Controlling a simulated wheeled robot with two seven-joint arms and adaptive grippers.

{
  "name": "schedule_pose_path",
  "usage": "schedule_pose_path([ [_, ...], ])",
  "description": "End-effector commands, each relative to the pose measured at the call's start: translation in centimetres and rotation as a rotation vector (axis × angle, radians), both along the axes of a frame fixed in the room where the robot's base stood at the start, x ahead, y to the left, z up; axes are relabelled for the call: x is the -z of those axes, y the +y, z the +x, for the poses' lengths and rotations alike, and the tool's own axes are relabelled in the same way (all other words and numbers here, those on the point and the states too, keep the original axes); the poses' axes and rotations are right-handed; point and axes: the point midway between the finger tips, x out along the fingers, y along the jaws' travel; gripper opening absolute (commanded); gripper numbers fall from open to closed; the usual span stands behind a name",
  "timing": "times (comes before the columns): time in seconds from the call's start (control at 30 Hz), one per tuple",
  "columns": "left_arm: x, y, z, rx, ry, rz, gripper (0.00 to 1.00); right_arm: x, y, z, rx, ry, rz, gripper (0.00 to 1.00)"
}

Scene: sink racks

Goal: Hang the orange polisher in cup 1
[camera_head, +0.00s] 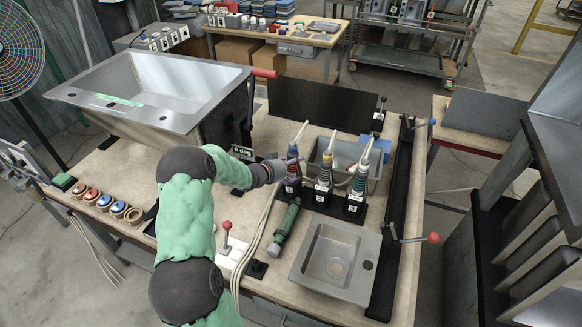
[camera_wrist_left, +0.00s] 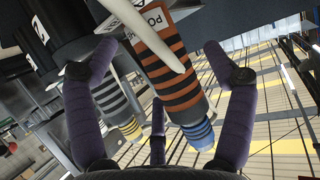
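The orange polisher (camera_wrist_left: 172,72), with orange and black stripes and a blue-striped end, hangs between my left gripper's fingers. It also shows in the head view (camera_head: 291,158), upright at cup 1 (camera_head: 291,187), the leftmost black cup; how deeply it sits is hard to tell. My left gripper (camera_head: 283,168) reaches it from the left. In the left wrist view my purple fingers (camera_wrist_left: 160,75) stand spread around the polisher, with visible gaps beside it. A grey-striped polisher (camera_wrist_left: 113,97) shows behind it. My right gripper is not in view.
Two other corded tools stand in cup 2 (camera_head: 322,195) and cup 3 (camera_head: 354,206), close on the right. A green tool (camera_head: 285,228) lies in front. A small metal sink (camera_head: 336,262) is at front right, a large sink (camera_head: 150,88) at back left. Cords rise above the cups.

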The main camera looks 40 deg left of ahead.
Motion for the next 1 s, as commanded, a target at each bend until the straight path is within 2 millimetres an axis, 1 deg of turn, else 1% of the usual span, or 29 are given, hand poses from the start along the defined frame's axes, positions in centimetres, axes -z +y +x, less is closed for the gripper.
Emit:
schedule_pose_path([
  [0.17,0.4,-0.2,-0.2,0.000,0.008,-0.004,0.83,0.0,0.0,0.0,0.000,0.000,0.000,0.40],
  [0.27,0.2,-0.1,-0.5,-0.001,0.007,-0.003,0.83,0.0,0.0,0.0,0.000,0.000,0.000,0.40],
  [0.37,-0.3,0.1,-1.3,-0.002,0.005,-0.002,0.83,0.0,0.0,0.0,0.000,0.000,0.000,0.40],
  [0.47,-1.1,0.1,-2.8,-0.002,0.006,-0.001,0.83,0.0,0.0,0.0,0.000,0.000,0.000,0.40],
  [0.7,-3.3,0.4,-7.1,-0.002,0.003,0.000,0.83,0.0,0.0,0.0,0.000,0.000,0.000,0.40],
  [0.8,-4.0,0.5,-8.6,-0.002,0.003,0.000,0.83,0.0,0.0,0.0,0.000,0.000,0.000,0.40],
  [1.0,-5.0,0.5,-10.4,0.000,0.002,-0.001,0.83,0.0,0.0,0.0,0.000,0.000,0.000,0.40],
])
